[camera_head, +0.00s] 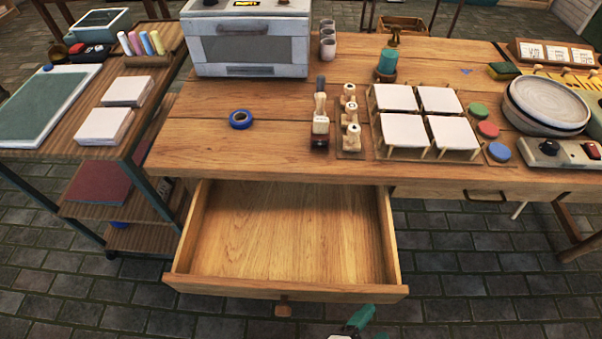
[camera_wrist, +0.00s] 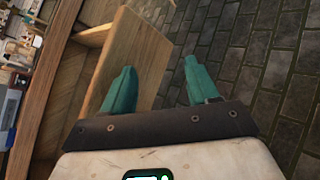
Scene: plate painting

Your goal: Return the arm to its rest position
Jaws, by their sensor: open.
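My gripper (camera_wrist: 160,85) is open and empty in the wrist view, its two teal fingers apart. Its left finger overlaps the view of the wooden drawer front (camera_wrist: 140,50), and paving shows between and beyond the fingers; I cannot tell whether they touch. In the head view, part of my gripper (camera_head: 358,318) shows at the bottom edge, in front of the pulled-out drawer and right of its knob. The drawer (camera_head: 290,292) is open and empty. Most of my arm is out of view.
The wooden table (camera_head: 260,150) holds a blue tape roll (camera_head: 240,119), a brush (camera_head: 320,125), white tiles on stands (camera_head: 404,132), paint pots (camera_head: 487,130) and an oven (camera_head: 250,45). A side cart (camera_head: 65,150) stands at left. Paved floor (camera_head: 470,270) is clear at right front.

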